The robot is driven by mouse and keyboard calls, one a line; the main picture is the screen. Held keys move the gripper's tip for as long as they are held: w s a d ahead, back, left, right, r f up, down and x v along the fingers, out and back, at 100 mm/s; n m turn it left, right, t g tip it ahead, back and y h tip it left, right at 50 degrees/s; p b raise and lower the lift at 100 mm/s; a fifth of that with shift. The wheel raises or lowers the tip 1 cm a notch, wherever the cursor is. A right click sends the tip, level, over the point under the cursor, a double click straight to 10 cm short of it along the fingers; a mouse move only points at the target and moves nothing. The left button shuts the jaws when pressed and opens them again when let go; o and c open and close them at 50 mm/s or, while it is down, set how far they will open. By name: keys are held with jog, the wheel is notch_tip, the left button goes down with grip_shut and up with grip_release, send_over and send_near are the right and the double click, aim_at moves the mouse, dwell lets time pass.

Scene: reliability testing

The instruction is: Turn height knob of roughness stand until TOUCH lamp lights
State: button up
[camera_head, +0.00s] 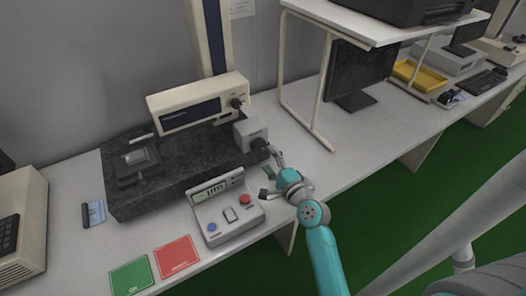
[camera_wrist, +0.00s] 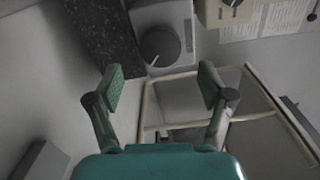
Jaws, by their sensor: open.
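The roughness stand has a dark granite base (camera_head: 185,176), a tall column (camera_head: 207,38) and a cream unit (camera_head: 185,108). A dark round knob (camera_head: 259,144) sits on a grey block (camera_head: 249,130) at the base's right end; the knob also shows in the wrist view (camera_wrist: 160,46) with a pale mark line. My gripper (camera_head: 272,174) is open and empty, just in front of the knob. In the wrist view the knob lies beyond the gap between the fingertips (camera_wrist: 160,76), apart from them. A control box (camera_head: 228,215) has a small display; I cannot make out a TOUCH lamp.
A second dark knob (camera_head: 236,102) is on the cream unit. Red (camera_head: 177,257) and green (camera_head: 132,277) mats lie at the table's front. A shelf frame (camera_head: 305,125) and a monitor (camera_head: 358,72) stand to the right. Bare tabletop lies right of my gripper.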

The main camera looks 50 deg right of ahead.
aim_at(260, 147)
jog(key=shift+v, duration=2.8)
jog(key=w+d+n, duration=0.1)
jog(key=w+n, duration=0.2)
jog(key=n, duration=0.3)
jog(key=w+d+n, duration=0.1)
jog(key=w+n, duration=0.3)
jog(key=n, duration=0.2)
jog(key=w+d+n, duration=0.1)
jog(key=w+n, duration=0.3)
jog(key=n, duration=0.2)
jog(key=shift+w+d+r, duration=0.2)
jog(key=shift+r, duration=0.1)
jog(key=c, duration=1.2)
jog(key=shift+o, duration=0.2)
